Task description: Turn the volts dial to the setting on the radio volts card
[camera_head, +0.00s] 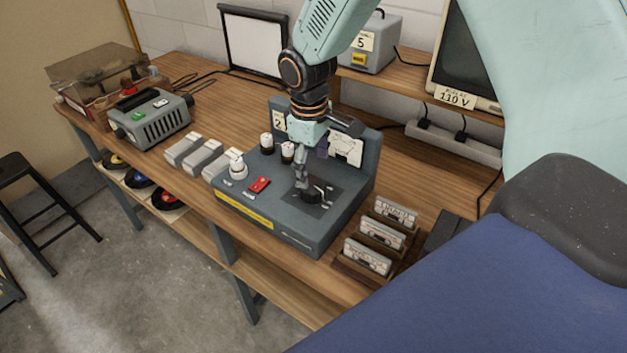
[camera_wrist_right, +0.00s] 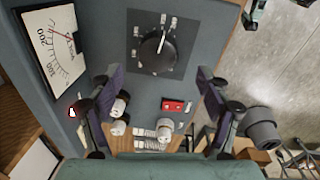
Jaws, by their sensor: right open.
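The volts dial is a black round knob on a dark square plate (camera_wrist_right: 140,62). In the wrist view the knob (camera_wrist_right: 155,52) has a white pointer line, aimed towards the top of the picture; the small labels around it are too small to read. My left gripper is not in view.
The grey console (camera_head: 288,240) carries a red switch (camera_head: 260,185), a white knob (camera_head: 237,170) and a needle meter (camera_head: 345,148). Cassettes in a wooden rack (camera_head: 343,268) stand to its right. Grey boxes (camera_head: 203,157) stand to its left. A grey radio-like unit (camera_head: 158,127) is further left.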

